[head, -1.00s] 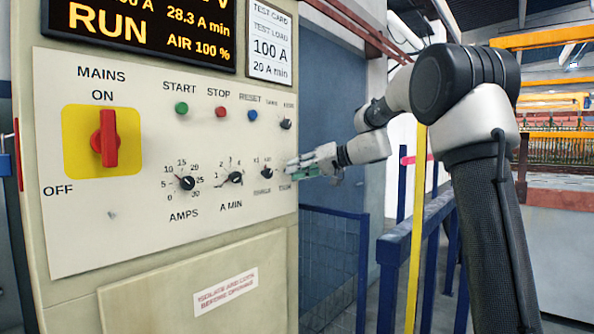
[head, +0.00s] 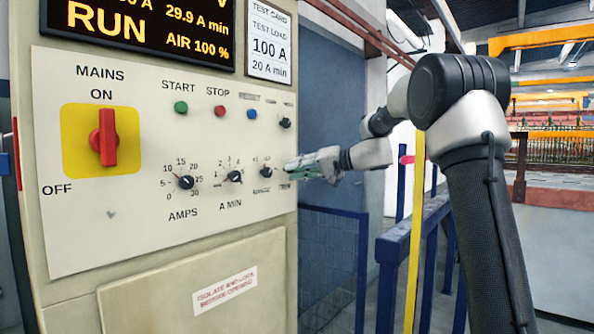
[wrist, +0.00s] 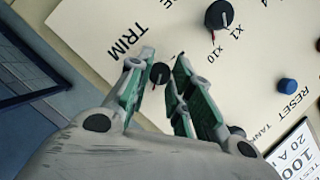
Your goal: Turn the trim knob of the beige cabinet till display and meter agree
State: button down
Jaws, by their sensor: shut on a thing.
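The beige cabinet (head: 150,235) fills the left of the head view. My gripper (head: 290,168) reaches its panel's right edge from the right and covers the trim knob there. In the wrist view my gripper (wrist: 160,64) has its green-padded fingers on both sides of the small dark trim knob (wrist: 160,74), beside the TRIM lettering. It is shut on that knob. The display (head: 140,30) reads RUN, 29.9 A min and AIR 100 %. Its top line is cut off, and no meter is in view.
The X1/X10 knob (head: 265,171) sits just left of my gripper, and a small dark knob (head: 285,122) is above it. The red MAINS switch (head: 107,138) is far left. A blue railing (head: 420,240) and a yellow post (head: 415,240) stand right of the cabinet.

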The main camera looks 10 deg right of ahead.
jog(key=c, duration=1.3)
grip_release()
jog(key=shift+o, duration=0.2)
jog(key=shift+d, duration=0.1)
jog(key=v, duration=1.2)
